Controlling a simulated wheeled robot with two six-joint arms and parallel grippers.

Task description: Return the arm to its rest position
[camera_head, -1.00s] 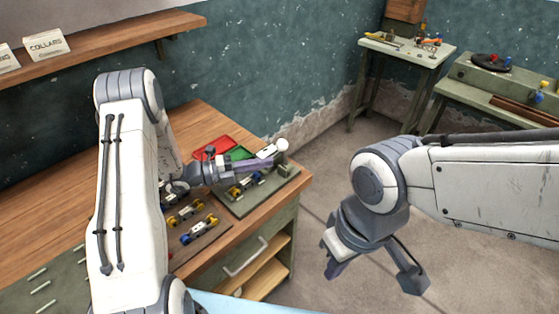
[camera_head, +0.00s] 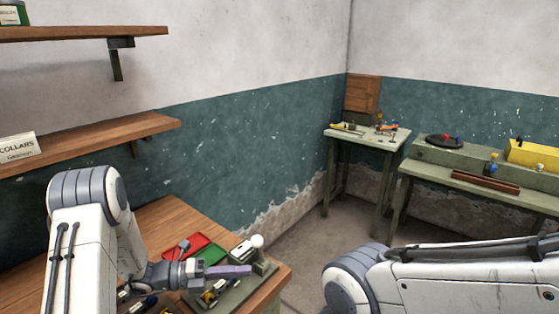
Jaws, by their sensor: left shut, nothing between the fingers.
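My left arm comes in from the left, and its gripper (camera_head: 240,271) hangs over the right part of the wooden workbench (camera_head: 178,222). Its purple fingers are shut with nothing between them and point right. They pass in front of a grey-green fixture (camera_head: 262,269) with a white round knob; I cannot tell whether they touch it. My right arm shows at the lower right, but its gripper is below the picture.
A red tray (camera_head: 198,246) and a green tray (camera_head: 213,254) lie just behind the left gripper. Small assembled parts (camera_head: 213,291) sit below it. Wall shelves (camera_head: 95,134) are at left. A small table (camera_head: 374,138) and a green bench (camera_head: 480,180) stand at the back right.

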